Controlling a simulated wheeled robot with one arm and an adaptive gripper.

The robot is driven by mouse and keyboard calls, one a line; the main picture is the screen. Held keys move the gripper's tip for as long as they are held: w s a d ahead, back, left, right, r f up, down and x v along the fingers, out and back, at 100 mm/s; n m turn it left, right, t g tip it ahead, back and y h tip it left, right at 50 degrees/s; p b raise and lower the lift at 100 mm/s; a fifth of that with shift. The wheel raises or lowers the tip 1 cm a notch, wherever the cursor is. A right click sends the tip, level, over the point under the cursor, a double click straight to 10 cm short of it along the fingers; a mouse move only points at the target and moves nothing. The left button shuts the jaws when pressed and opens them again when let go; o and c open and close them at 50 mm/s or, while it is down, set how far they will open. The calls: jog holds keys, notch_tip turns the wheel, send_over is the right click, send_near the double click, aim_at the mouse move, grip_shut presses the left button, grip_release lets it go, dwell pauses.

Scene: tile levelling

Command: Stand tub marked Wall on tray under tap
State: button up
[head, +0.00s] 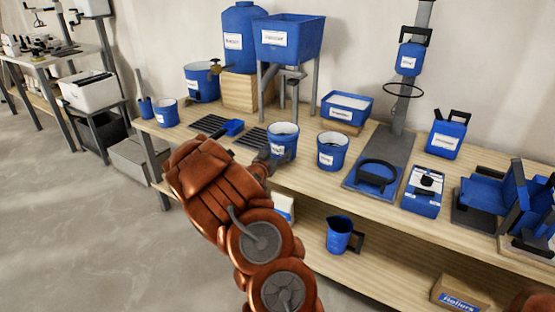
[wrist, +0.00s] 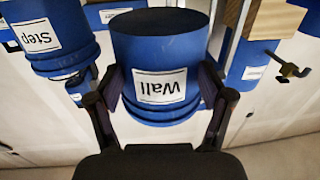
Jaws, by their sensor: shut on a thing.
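The blue tub marked Wall (wrist: 165,50) is between the two fingers of my gripper (wrist: 161,88) in the wrist view, its label upside down there. The gripper is shut on its sides. In the head view this tub (head: 284,140) is at the end of my arm, over the bench; whether its base touches the bench I cannot tell. A brass tap (head: 215,67) sticks out from the blue barrel (head: 240,38) at the back left. A dark slotted tray (head: 208,124) lies on the bench below the tap. The tap also shows in the wrist view (wrist: 291,69).
A tub marked Step (wrist: 38,38) stands close beside the held tub, to its right in the head view (head: 332,152). A second dark tray (head: 252,137) and a blue scoop (head: 229,129) lie left of the held tub. A blue hopper (head: 289,38) stands on legs behind.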

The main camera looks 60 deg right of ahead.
jog(key=shift+f, duration=1.5)
jog(key=shift+f+b, duration=0.1)
jog(key=shift+b, duration=0.2)
jog(key=o, duration=1.7)
jog(key=shift+f, duration=0.1)
jog(key=shift+s+a+p, duration=0.25)
jog(key=shift+a, duration=1.75)
jog(key=shift+s+a+p, duration=0.2)
jog(key=shift+a+p, duration=0.05)
jog(key=shift+a, duration=1.7)
jog(key=shift+w, duration=0.1)
